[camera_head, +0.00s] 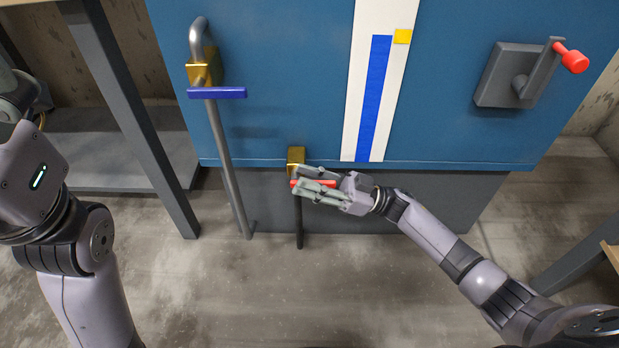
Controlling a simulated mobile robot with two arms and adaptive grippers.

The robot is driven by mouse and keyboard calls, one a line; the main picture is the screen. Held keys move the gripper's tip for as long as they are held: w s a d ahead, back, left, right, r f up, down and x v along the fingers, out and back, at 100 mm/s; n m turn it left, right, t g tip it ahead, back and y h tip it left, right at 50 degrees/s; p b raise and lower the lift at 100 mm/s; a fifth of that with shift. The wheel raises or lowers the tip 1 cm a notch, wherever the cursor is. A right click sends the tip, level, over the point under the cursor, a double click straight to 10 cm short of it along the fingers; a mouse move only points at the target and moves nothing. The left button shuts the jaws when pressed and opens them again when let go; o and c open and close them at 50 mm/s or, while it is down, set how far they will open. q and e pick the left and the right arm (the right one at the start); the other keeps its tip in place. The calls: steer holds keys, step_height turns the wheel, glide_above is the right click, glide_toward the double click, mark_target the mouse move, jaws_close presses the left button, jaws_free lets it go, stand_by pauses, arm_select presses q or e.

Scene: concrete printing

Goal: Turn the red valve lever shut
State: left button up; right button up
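The red valve lever (328,183) lies roughly level, pointing right from below the brass valve body (296,157) on a thin dark pipe, low at the front of the blue tank. My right gripper (304,180) reaches in from the right. Its fingers lie above and below the red lever with a gap between them, so it looks open around the lever; I cannot tell whether a finger touches it. The fingers hide part of the lever. Part of my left gripper (18,95) shows at the left edge, cut off by the frame, its fingers unclear.
A blue lever (217,93) sits on another brass valve and a grey pipe (222,150) at left. A crank with a red knob (574,61) is on the tank's (280,100) right side. A white strip with a blue bar (375,100) marks its front. Grey posts flank the tank.

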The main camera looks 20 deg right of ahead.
steer(key=v, duration=1.2)
